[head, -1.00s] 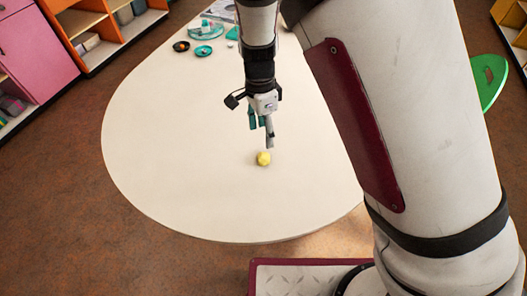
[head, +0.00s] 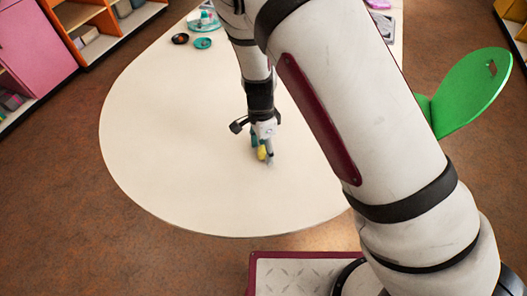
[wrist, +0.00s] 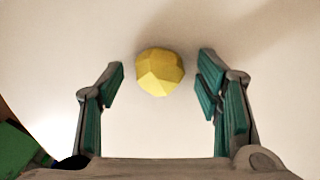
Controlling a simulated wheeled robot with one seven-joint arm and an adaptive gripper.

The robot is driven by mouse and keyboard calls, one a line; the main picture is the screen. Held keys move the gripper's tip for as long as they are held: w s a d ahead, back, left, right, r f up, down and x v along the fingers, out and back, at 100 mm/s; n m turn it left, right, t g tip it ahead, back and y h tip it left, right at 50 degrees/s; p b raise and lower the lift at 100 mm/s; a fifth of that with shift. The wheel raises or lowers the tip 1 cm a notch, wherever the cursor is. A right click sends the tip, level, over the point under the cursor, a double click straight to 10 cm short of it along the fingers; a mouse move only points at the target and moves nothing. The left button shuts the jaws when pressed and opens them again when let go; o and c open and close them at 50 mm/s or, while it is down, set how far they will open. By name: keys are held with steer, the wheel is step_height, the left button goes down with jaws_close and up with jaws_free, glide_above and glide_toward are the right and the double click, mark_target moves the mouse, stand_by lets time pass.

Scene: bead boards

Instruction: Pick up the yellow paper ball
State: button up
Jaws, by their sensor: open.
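The yellow paper ball (head: 261,153) lies on the white table (head: 170,140), a small faceted lump. In the wrist view the ball (wrist: 160,71) sits between the fingertips and slightly beyond them, with a gap on each side. My gripper (head: 262,157) is down close to the table at the ball, its fingers partly hiding the ball in the head view. In the wrist view my gripper (wrist: 160,85) is open, its teal-padded fingers apart and empty.
Small dark and teal dishes (head: 203,43) and a teal item on a plate stand at the table's far end. The table around the ball is clear. A green chair (head: 470,95) stands at the right; shelves (head: 95,30) stand at the back left.

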steer(key=c, duration=0.8)
steer(key=shift+r, duration=0.15)
